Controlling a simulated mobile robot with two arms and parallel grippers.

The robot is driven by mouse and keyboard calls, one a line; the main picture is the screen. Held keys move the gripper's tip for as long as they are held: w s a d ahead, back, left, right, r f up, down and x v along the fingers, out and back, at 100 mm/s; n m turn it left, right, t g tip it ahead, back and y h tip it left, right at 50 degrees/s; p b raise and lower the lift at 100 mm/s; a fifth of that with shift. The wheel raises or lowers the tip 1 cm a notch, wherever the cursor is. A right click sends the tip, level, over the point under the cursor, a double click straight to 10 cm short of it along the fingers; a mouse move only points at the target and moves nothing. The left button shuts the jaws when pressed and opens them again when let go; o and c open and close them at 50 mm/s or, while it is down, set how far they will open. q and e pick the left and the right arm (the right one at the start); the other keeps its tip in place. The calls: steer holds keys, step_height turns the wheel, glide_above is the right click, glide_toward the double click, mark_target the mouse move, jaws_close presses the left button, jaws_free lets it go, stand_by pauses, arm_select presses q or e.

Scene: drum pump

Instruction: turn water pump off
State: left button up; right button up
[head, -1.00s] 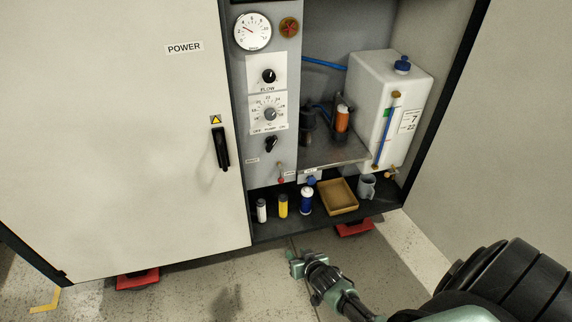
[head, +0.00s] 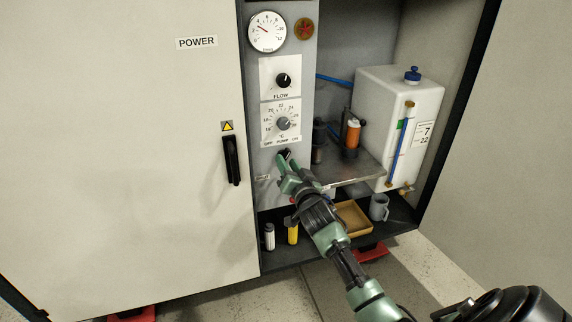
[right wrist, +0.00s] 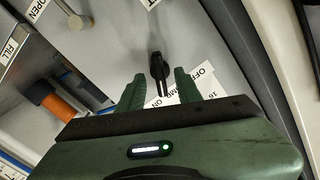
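The black pump knob (head: 286,153) is on the grey panel under the OFF PUMP ON label, partly hidden by my right gripper in the head view. My right gripper (head: 286,168) is close in front of the panel at this knob. In the right wrist view, the two green fingers (right wrist: 158,82) are apart, and the black knob (right wrist: 157,68) shows between and just beyond their tips. A clear gap shows on each side of the knob. The OFF label (right wrist: 203,70) lies right of it. My left gripper is not in view.
Above are the temperature dial (head: 283,124), the FLOW knob (head: 284,80) and a gauge (head: 267,32). The cabinet door (head: 120,150) with its black handle (head: 231,160) is left. A metal shelf (head: 345,172) and white tank (head: 375,105) are right. Bottles, a tray (head: 366,229) and a mug (head: 380,208) stand below.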

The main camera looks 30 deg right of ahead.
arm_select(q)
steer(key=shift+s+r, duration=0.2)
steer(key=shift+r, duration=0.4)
arm_select(e)
steer(key=shift+x, duration=0.85)
jaws_close()
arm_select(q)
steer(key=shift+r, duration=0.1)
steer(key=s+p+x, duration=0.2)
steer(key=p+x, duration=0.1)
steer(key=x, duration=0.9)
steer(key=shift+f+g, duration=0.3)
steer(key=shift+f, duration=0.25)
arm_select(e)
steer(key=shift+n, duration=5.9)
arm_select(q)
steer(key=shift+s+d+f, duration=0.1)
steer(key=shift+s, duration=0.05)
